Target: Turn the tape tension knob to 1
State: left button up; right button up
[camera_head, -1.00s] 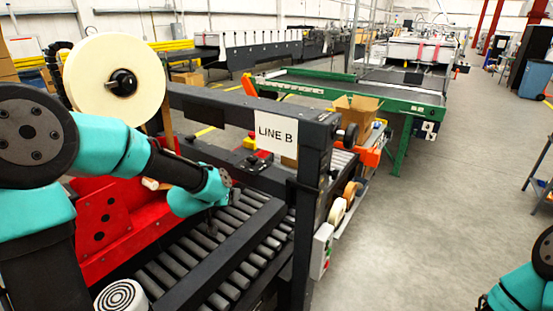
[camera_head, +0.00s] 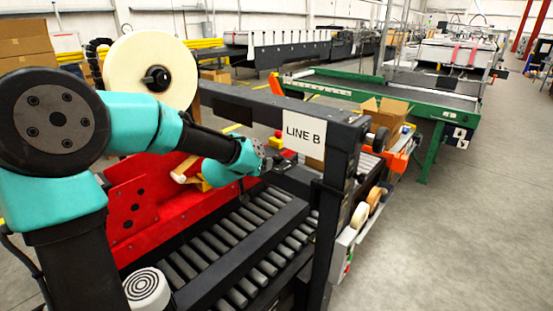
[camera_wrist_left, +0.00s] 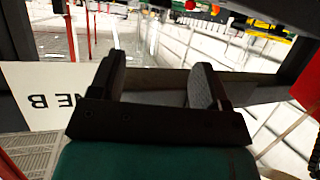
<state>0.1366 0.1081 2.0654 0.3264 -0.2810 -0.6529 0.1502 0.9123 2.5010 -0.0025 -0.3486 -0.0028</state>
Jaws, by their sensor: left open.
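A large cream tape roll (camera_head: 145,57) stands upright at the upper left in the head view, with a black knob (camera_head: 157,79) at its hub. A second dark round knob (camera_head: 380,139) sits on the right side of the machine's post. No markings are legible on either knob, so I cannot tell a setting. My left gripper (camera_head: 262,156) is over the roller bed, right of and below the tape roll, apart from both knobs. In the left wrist view the left gripper (camera_wrist_left: 160,85) is open, with nothing between its fingers. My right gripper is out of view.
The dark frame carries a LINE B sign (camera_head: 304,134) close to my left gripper. A red panel (camera_head: 150,205) and rollers (camera_head: 225,235) lie below the arm. Smaller tape rolls (camera_head: 366,207) hang at the right side. Open floor (camera_head: 460,240) lies to the right.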

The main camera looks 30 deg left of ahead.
aim_at(278, 157)
pick_arm(q)
jog(key=x, duration=1.5)
jog(key=c, duration=0.9)
